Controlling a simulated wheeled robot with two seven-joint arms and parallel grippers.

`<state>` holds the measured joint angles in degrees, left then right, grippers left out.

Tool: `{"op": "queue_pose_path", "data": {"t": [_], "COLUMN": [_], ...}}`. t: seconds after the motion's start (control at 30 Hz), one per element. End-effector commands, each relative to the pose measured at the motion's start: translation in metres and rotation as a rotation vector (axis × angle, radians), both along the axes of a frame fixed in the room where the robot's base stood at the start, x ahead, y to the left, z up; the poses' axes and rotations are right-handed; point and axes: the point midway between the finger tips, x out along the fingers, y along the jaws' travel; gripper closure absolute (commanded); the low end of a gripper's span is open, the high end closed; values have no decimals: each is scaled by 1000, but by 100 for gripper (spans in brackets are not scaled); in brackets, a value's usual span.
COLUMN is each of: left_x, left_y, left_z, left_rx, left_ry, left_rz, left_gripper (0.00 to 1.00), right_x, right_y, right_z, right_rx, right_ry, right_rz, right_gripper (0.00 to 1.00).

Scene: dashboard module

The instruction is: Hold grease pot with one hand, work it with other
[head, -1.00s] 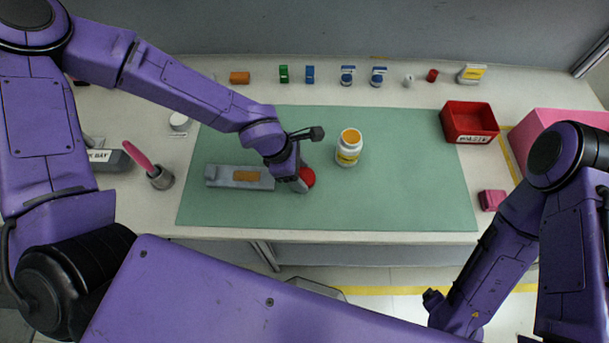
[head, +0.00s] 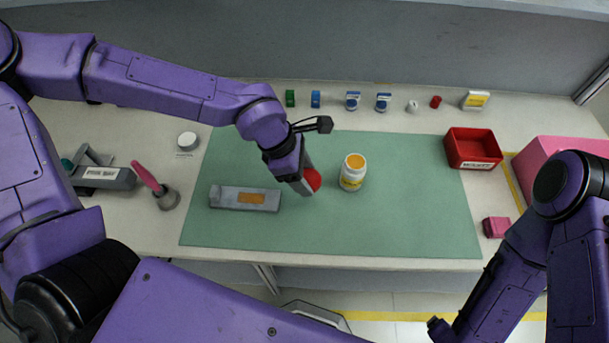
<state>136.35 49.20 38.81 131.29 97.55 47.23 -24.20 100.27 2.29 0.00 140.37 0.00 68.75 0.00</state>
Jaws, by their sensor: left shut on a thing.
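The grease pot (head: 352,176) looks to be the white jar with a yellow label and orange-yellow top. It stands upright on the green mat (head: 400,215). My left gripper (head: 306,188) is just left of the pot, apart from it, pointing down. It is shut on a red rounded thing (head: 313,180), partly hidden by the gripper; what it is I cannot tell. A grey block (head: 228,197) with an orange patch lies on the mat to the left. My right arm is at the lower right, and its gripper does not show clearly.
A pink-handled tool (head: 146,176) stands in a grey holder at the left, near a white round lid-like thing (head: 187,139). A red bin (head: 456,153) and a pink box (head: 560,155) are at the right. Small items line the back. The mat's right side is clear.

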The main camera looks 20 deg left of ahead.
Motion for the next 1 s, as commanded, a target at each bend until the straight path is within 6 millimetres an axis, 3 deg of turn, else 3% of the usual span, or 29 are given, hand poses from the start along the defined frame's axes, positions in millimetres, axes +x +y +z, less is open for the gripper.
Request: {"op": "queue_pose_path", "data": {"t": [0.23, 0.37, 0.5, 0.63, 0.8, 1.0], "left_x": [3, 17, 41, 57, 64, 61], "left_y": [1, 7, 9, -1, -29, -50], "left_z": [-2, -8, -13, -9, 5, 19], "left_rx": [0, -3, -3, -1, 2, 0], "left_ry": [1, 3, 5, 3, 2, 1], "left_rz": [-18, -142, -437, -800, -1262, -1530], "left_gripper": [69, 69, 69, 69, 69, 69], "right_x": [0, 0, 0, 0, 0, 0], "right_y": [0, 0, 0, 0, 0, 0], "right_z": [-2, -9, -22, -35, -49, -54], "right_rx": [0, 0, 0, 0, 0, 0], "right_ry": [0, 0, 0, 0, 0, 0], "right_rz": [0, 0, 0, 0, 0, 0], "right_gripper": [16, 16, 16, 16, 16, 16]}}
